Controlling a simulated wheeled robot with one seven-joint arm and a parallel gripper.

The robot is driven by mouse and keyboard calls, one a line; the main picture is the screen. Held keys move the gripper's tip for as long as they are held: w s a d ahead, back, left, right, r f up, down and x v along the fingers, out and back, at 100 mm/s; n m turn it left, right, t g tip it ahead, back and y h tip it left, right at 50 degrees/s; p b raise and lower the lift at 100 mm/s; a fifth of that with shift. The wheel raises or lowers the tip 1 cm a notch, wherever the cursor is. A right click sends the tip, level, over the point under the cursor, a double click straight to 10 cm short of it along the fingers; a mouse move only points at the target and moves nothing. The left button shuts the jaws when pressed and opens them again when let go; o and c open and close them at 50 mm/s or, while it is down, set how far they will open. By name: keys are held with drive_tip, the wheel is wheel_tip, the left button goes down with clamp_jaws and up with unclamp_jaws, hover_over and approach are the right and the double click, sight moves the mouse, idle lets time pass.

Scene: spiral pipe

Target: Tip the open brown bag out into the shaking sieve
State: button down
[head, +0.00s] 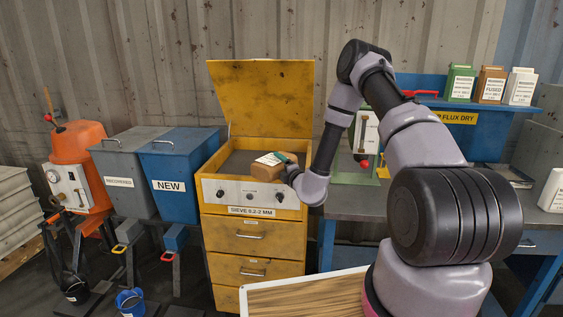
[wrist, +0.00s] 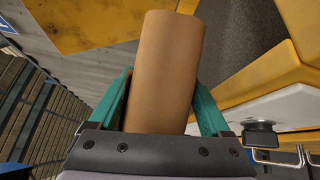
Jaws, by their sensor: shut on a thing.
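The brown bag (head: 258,170), with a white label, is held over the open top of the yellow sieve cabinet (head: 252,212). It looks tipped over onto its side. My gripper (head: 285,160) has its teal fingers shut on the bag from the right. In the wrist view the bag (wrist: 165,60) sits between both teal fingers of my gripper (wrist: 165,95), its far end pointing away. The dark sieve bed (head: 236,163) shows around the bag and also in the wrist view (wrist: 240,50). The bag's mouth and any falling contents cannot be made out.
The sieve's yellow lid (head: 262,98) stands open behind the bed. A blue NEW bin (head: 183,180) and a grey bin (head: 128,178) stand to the left. A workbench (head: 400,195) and a blue shelf with several bags (head: 460,83) are at the right.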

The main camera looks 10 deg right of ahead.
sight(281, 151)
drive_tip(key=r+n, duration=0.1)
drive_tip(key=n, duration=0.1)
drive_tip(key=r+n+t+y, duration=0.1)
drive_tip(key=n, duration=0.1)
drive_tip(key=r+n+t, duration=0.1)
drive_tip(key=n, duration=0.1)
drive_tip(key=shift+s+a+r+y, duration=0.15)
drive_tip(key=shift+a+r+y, duration=0.05)
drive_tip(key=shift+r+y, duration=0.2)
drive_tip(key=n, duration=0.1)
drive_tip(key=r+n+y, duration=0.1)
drive_tip(key=n, duration=0.1)
drive_tip(key=n+y, duration=0.1)
drive_tip(key=n, duration=0.1)
drive_tip(key=shift+w+d+r+t, duration=0.3)
drive_tip(key=shift+d+r, duration=0.05)
drive_tip(key=shift+w+d+r+n+y, duration=0.1)
drive_tip(key=shift+r+n+y, duration=0.15)
drive_tip(key=shift+n+y, duration=0.35)
drive_tip(key=shift+r+n+y, duration=0.2)
drive_tip(key=shift+n+y, duration=0.1)
drive_tip(key=shift+n, duration=0.6)
